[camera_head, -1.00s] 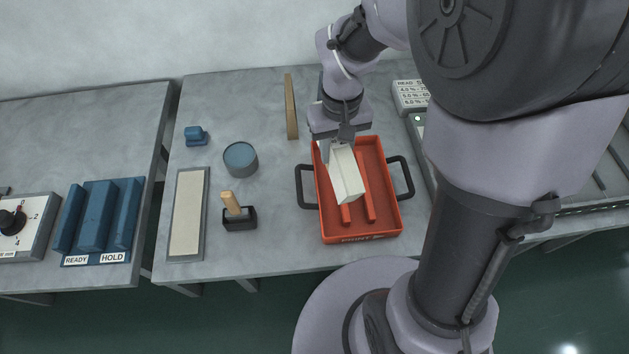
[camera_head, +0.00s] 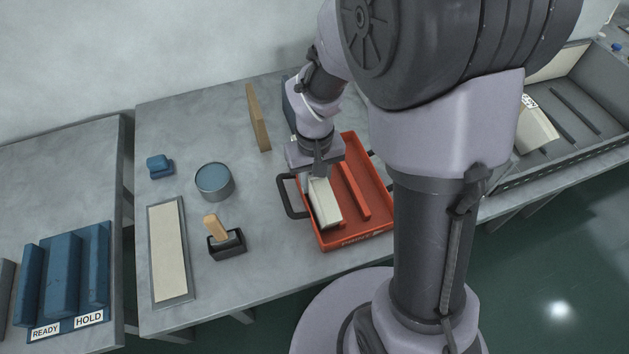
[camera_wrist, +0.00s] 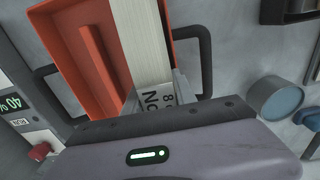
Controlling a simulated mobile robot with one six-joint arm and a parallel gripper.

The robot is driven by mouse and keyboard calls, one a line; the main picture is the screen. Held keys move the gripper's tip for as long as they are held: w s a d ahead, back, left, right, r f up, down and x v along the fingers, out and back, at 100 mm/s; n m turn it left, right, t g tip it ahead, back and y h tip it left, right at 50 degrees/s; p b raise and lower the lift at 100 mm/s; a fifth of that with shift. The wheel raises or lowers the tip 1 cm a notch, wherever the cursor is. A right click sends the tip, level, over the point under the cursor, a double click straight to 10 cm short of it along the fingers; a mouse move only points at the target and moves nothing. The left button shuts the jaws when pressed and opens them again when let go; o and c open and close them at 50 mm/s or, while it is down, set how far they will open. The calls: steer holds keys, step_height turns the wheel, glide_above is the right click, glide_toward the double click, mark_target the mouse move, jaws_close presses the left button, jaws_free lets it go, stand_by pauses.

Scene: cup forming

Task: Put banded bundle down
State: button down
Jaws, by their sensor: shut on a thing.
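The banded bundle is a pale, long block (camera_head: 325,204) with a printed label near my gripper in the wrist view (camera_wrist: 148,40). My gripper (camera_head: 318,176) is shut on its far end; the jaws also show in the wrist view (camera_wrist: 155,92). The bundle is at the left side of the red tray (camera_head: 376,205), lengthwise along its left wall. I cannot tell whether it touches the tray floor. The tray has raised red ribs, and one shows bare to the right of the bundle. My gripper hides the tray's far left corner.
A dark tray handle (camera_head: 287,198) stands out on the left. Left of it are a stamp with a wooden handle (camera_head: 222,236), a round blue tin (camera_head: 214,182), a pale framed pad (camera_head: 168,252) and a small blue block (camera_head: 160,166).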

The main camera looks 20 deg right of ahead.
steer(key=shift+f, duration=0.2)
steer(key=c, duration=1)
jaws_free()
steer(key=shift+r, duration=0.1)
steer(key=shift+r, duration=0.1)
step_height(320, 180, up, 12)
steer(key=p, duration=0.5)
steer(key=shift+r+p, duration=0.15)
steer(key=shift+p, duration=0.25)
steer(key=s+a+r+m+t, duration=0.1)
steer(key=s+r+t, duration=0.1)
steer(key=s+r, duration=0.2)
steer(key=s+a+r+m+t+y, duration=0.1)
steer(key=s+r+m+t, duration=0.1)
steer(key=s+r, duration=0.2)
steer(key=s+a+r+m+t+y, duration=0.1)
steer(key=s+a+r, duration=0.1)
steer(key=s+r, duration=0.2)
steer(key=shift+s+r+t, duration=0.4)
steer(key=shift+r, duration=0.2)
